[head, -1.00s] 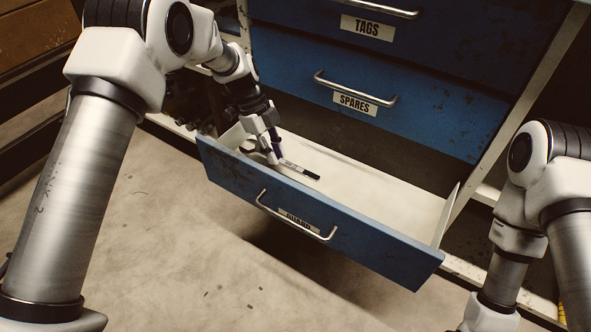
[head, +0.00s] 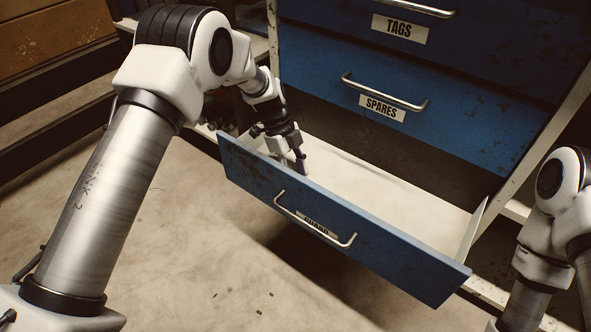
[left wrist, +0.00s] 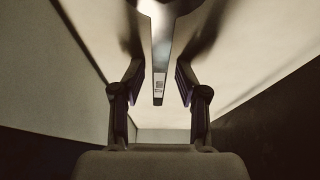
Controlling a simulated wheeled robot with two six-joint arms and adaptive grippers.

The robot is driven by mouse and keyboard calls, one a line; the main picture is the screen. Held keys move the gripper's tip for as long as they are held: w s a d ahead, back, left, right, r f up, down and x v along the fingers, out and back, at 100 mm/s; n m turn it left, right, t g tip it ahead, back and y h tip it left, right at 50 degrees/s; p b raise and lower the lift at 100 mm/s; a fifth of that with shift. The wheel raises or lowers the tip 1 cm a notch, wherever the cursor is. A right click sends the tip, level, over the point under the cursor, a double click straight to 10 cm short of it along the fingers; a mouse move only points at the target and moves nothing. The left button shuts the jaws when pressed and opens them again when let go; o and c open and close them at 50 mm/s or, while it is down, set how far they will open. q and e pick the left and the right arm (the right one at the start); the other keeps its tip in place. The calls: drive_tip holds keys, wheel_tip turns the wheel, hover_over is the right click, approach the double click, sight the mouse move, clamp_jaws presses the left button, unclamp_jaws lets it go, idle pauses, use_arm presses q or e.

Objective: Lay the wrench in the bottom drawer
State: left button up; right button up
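The bottom drawer (head: 345,239) is blue with a pale inside and is pulled out. My left gripper (head: 300,168) reaches down inside its left part, close behind the front panel. In the left wrist view, the wrench (left wrist: 160,60) is a slim metal bar with a small pale label near its lower end. It lies between the two fingers of my left gripper (left wrist: 159,80), with a visible gap on each side, so the gripper looks open. In the head view the wrench is hidden, and whether it rests on the drawer floor is hard to tell. My right gripper is out of view.
Closed blue drawers labelled SPARES (head: 382,107) and TAGS (head: 399,28) sit above the bottom drawer, with bar handles standing out. The right part of the bottom drawer is empty. Bare floor (head: 190,265) lies in front.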

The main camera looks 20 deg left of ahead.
use_arm(q)
drive_tip(key=p+v, duration=0.6)
drive_tip(key=v, duration=0.6)
drive_tip(key=shift+r, duration=0.25)
